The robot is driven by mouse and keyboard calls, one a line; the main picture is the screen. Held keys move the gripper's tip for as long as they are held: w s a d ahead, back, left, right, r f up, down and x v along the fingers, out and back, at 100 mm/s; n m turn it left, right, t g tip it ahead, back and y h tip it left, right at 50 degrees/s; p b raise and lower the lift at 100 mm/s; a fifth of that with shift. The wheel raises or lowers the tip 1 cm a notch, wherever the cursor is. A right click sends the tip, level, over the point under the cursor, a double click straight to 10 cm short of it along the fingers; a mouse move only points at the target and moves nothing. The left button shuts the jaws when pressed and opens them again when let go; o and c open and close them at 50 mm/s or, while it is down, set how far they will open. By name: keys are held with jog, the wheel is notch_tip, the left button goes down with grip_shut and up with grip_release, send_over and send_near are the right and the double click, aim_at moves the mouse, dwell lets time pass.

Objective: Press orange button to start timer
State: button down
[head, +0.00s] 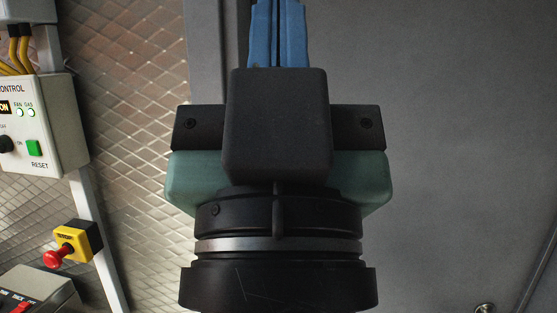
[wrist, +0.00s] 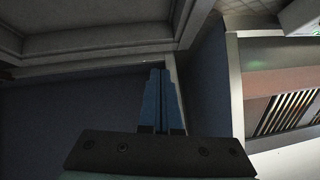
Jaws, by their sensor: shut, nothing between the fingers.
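My gripper (head: 278,30) is large in the middle of the head view, with its blue fingers pointing up and together. In the wrist view the blue fingers (wrist: 161,75) are also together, with nothing between them, in front of a dark panel. I see no orange button and no timer in either view. The fingers touch nothing that I can make out.
A white control box (head: 42,125) with a green RESET button (head: 34,148) hangs at the left of the head view. Below it are a yellow box with a red knob (head: 58,258) and a grey switch box (head: 38,285). A slatted vent (wrist: 285,112) shows at right in the wrist view.

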jog(key=w+d+f+m+g+p, duration=0.1)
jog(key=w+d+f+m+g, duration=0.15)
jog(key=w+f, duration=0.3)
jog(key=w+d+f+m+g+p, duration=0.1)
jog(key=w+f+g, duration=0.2)
jog(key=w+f, duration=0.25)
jog(key=w+d+f+m+g+p, duration=0.1)
jog(key=w+d+f+m+g, duration=0.25)
jog(key=f, duration=0.55)
jog(key=w+d+f+m+g+p, duration=0.2)
jog(key=w+f+m, duration=0.15)
jog(key=f, duration=0.55)
jog(key=s+f+m+g+y+p, duration=0.2)
jog(key=s+f+m+g, duration=0.2)
jog(key=f, duration=1)
jog(key=s+d+f+m+g+y+p, duration=0.1)
jog(key=s+f+m+g, duration=0.3)
jog(key=f, duration=1.1)
jog(key=s+m+y, duration=0.1)
jog(key=s+m, duration=0.1)
jog(key=shift+s+y+p, duration=0.3)
jog(key=shift+s+p, duration=0.1)
jog(key=shift+f+m, duration=0.1)
jog(key=shift+m, duration=0.15)
notch_tip(320, 180, down, 6)
jog(key=b, duration=0.7)
jog(key=shift+f, duration=0.2)
jog(key=shift+f+b, duration=0.85)
jog(key=shift+f, duration=0.3)
